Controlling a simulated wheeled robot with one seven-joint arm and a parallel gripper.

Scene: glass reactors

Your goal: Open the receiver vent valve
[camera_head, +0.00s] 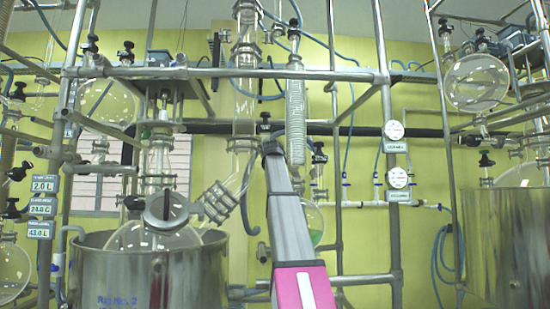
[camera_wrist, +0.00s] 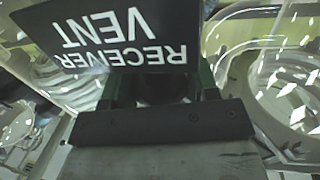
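A black sign (camera_wrist: 120,35) reading "RECEIVER VENT" appears upside down at the top of the wrist view. Just below it, a dark rounded part (camera_wrist: 162,88), apparently the valve's handle, sits between the two fingers of my gripper (camera_wrist: 163,92). Its shape is mostly hidden by the sign and the gripper body. The fingers stand apart on either side of it; whether they press on it cannot be told. In the head view my arm reaches up the middle and hides the gripper's fingertips. A round receiver flask (camera_head: 312,226) with green liquid is partly hidden behind the arm.
A steel vessel (camera_head: 195,285) labelled "Rig No. 2" stands left of my arm, with a glass reactor (camera_head: 160,236) in it. Metal frame pipes (camera_head: 386,90) and glass columns (camera_head: 246,80) crowd around the arm. Another steel vessel (camera_head: 520,250) stands at the right.

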